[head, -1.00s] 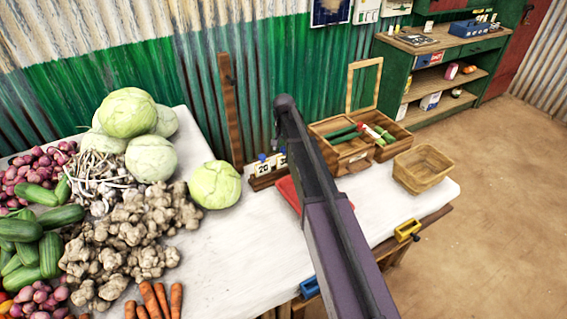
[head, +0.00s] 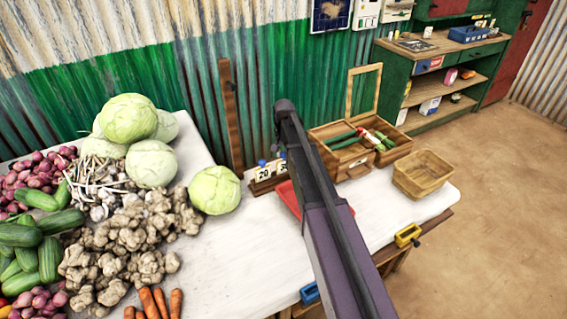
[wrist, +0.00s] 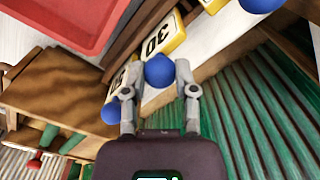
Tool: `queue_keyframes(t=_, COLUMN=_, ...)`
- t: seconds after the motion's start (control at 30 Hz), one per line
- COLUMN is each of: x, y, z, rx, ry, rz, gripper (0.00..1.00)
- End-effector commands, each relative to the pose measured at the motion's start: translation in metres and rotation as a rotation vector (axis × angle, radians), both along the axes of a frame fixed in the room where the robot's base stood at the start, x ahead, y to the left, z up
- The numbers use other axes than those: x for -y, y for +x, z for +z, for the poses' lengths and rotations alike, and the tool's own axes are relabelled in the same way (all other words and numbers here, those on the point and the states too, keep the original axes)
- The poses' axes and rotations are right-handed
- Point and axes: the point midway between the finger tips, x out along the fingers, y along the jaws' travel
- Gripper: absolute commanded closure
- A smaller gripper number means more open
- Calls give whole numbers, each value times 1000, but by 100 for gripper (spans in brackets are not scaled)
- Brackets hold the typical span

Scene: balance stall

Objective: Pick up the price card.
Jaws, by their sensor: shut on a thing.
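The price cards are white plates with black numbers, yellow edges and blue round knobs. In the head view, a card (head: 263,173) stands in the wooden rack (head: 268,184) left of my arm's end. In the wrist view, my gripper (wrist: 156,64) has its two fingers on either side of a blue knob (wrist: 160,72), shut on the middle price card (wrist: 157,42), whose number looks like 30. A second card (wrist: 118,82) and its knob (wrist: 113,110) are to the left. A third knob (wrist: 260,3) is at the top edge. My gripper is hidden behind my arm in the head view.
A red tray (head: 289,197) lies beside the rack, partly behind my arm. A wooden box (head: 385,157) with green and red items and a basket (head: 424,174) stand to the right. Cabbages (head: 215,190) and other vegetables fill the left. White tabletop (head: 245,255) is bare in front.

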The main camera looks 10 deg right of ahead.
Motion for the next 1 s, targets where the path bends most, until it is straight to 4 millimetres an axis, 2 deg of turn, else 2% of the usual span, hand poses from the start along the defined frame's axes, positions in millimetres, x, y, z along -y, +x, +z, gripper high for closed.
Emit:
queue_keyframes(t=0.37, x=0, y=0, z=9, rx=0, ry=0, rz=0, gripper=99)
queue_keyframes(t=0.77, x=1, y=0, z=40, rx=0, ry=0, rz=-1, gripper=99)
queue_keyframes(t=1.0, x=-4, y=-57, z=41, rx=0, ry=0, rz=-1, gripper=99)
